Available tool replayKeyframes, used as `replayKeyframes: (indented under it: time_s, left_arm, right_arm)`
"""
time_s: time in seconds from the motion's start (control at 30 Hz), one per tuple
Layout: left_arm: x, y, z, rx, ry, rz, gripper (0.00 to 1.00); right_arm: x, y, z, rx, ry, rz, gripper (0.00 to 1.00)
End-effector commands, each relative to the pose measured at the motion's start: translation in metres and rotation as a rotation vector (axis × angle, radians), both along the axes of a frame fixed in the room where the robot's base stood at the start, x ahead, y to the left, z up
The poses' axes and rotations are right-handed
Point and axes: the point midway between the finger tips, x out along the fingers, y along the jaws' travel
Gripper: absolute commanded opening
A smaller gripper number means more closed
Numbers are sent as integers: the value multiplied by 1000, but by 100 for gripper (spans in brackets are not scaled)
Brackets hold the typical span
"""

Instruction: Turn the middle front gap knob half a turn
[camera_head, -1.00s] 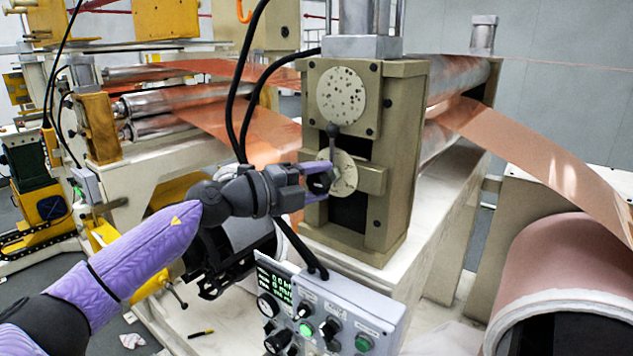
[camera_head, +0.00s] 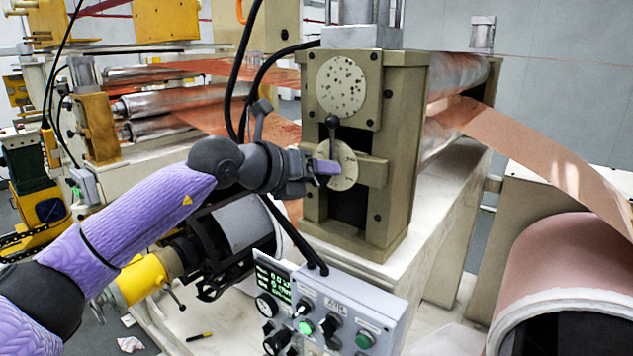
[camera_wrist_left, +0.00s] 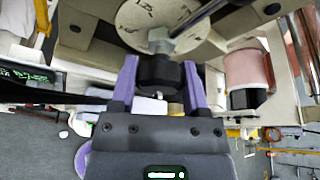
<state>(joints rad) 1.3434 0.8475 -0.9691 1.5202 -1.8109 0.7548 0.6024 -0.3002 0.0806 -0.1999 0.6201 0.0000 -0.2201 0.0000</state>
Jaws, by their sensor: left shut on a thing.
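The front gap knob is black and shows in the left wrist view (camera_wrist_left: 160,75), below a pale round dial (camera_wrist_left: 150,20) with a metal block at its centre. My left gripper (camera_wrist_left: 160,90) has one purple finger on each side of this knob and is shut on it. In the head view the left gripper (camera_head: 325,168) reaches from the left to the lower pale dial (camera_head: 347,165) on the olive roll stand (camera_head: 400,150). There its hand and finger hide the knob. My right gripper is not in view.
A ball-ended rod (camera_head: 332,125) stands up just above the gripper, in front of the stand. A control box (camera_head: 345,310) with knobs and buttons sits below. Black cables (camera_head: 240,90) hang behind the arm. A large copper roll (camera_head: 565,265) is at the right.

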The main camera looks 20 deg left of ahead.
Motion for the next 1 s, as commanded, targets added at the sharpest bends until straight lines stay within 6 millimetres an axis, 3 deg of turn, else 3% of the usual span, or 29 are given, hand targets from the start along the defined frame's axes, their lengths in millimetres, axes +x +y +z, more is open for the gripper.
replayKeyframes:
  time_s: [0.5,1.0]
  left_arm:
    - [0,-2,-7,421,-145,-2,0]
    - [0,-2,-4,606,-211,-3,0]
  right_arm:
    - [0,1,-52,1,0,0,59]
    - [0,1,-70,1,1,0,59]
